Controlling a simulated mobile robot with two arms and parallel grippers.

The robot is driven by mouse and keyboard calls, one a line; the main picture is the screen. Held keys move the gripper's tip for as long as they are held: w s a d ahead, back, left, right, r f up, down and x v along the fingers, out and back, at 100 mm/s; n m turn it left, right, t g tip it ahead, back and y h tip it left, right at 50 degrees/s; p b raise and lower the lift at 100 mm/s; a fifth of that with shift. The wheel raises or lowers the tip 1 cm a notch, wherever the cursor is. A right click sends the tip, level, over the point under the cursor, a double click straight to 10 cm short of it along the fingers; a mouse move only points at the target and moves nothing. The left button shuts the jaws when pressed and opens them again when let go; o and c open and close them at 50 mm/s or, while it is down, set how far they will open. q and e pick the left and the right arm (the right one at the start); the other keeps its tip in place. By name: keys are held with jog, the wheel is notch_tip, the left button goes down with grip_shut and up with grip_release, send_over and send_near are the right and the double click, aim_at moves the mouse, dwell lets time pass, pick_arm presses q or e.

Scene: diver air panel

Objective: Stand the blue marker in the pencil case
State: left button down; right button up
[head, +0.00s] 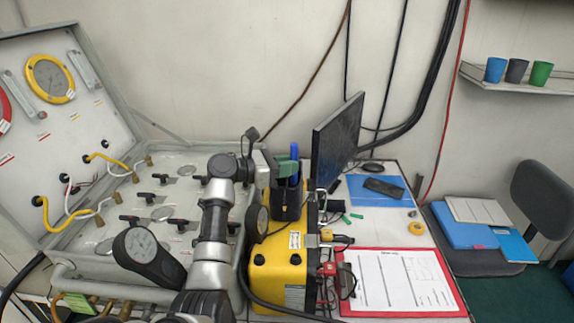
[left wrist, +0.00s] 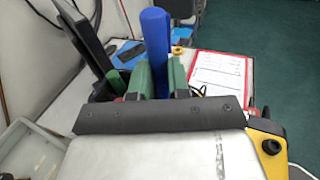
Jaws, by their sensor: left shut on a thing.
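The blue marker (head: 294,151) stands upright between the green fingertips of my left gripper (head: 287,168). In the left wrist view the marker (left wrist: 155,38) rises between the two green fingers (left wrist: 159,80), which are shut on it. Its lower end is hidden. A dark, upright container (head: 288,207), which looks like the pencil case, stands directly below the fingers by the yellow case. I cannot tell whether the marker's lower end is inside it. My right gripper is in neither view.
The yellow case (head: 276,268) stands beside the grey gauge panel (head: 160,205). A monitor (head: 337,140) rises close on the right. A red clipboard (head: 455,300), a blue mat (head: 396,198), a phone (head: 383,187) and a tape roll (head: 416,228) lie on the table. Cups stand on a wall shelf (head: 520,87).

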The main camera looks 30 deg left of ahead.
pick_arm(q)
jog(key=f, duration=0.3)
jog(key=shift+s+d, duration=0.15)
jog(key=shift+d, duration=0.15)
jog(key=c, duration=1)
grip_release()
jog(key=shift+g, duration=0.3)
jog(key=shift+r, duration=0.1)
notch_tip(320, 180, up, 9)
jog(key=p, duration=1.1)
send_over(294, 176)
jog(key=a, duration=0.2)
jog(key=shift+d+r, duration=0.15)
